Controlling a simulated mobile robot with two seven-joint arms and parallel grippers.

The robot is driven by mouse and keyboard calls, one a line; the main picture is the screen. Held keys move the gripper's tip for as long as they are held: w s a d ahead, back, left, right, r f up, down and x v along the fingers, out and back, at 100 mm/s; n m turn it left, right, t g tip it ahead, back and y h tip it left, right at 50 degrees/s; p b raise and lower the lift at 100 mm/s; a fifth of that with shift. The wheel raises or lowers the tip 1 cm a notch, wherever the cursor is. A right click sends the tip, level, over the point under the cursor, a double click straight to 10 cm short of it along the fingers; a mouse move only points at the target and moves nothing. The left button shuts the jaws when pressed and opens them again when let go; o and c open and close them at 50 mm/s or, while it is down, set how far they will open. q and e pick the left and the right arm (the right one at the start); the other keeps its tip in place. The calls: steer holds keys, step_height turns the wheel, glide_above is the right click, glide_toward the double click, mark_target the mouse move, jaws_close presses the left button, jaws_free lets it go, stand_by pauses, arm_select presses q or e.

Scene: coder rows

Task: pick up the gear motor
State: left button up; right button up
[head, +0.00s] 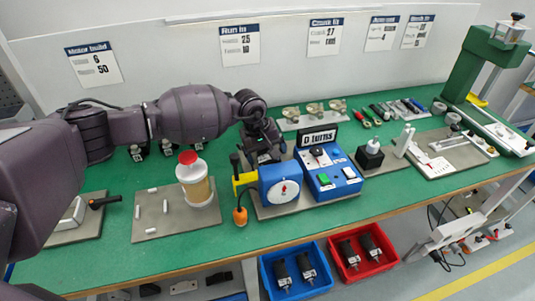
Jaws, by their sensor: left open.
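My left arm reaches in from the left across the bench. Its gripper (266,150) points down behind the blue dial device and is open; its fingertips are partly lost against dark parts, and I see nothing clearly held between them. Small black motor-like units (167,147) stand at the back of the green bench, partly behind my arm. More black motors lie in the blue bin (318,287) and the red bin (377,273) below the bench front. I cannot tell which one is the gear motor. My right gripper is not in view.
A blue dial device (281,187) and a blue control box (333,178) reading "0 turns" stand near the gripper. A spool with a red top (194,178) stands on a grey mat. A green press (480,62) stands far right.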

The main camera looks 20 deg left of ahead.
arm_select(q)
steer(key=c, duration=0.9)
steer(key=shift+w+r, duration=0.1)
steer(key=shift+r, duration=0.05)
steer(key=shift+c, duration=1)
steer(key=shift+r, duration=0.15)
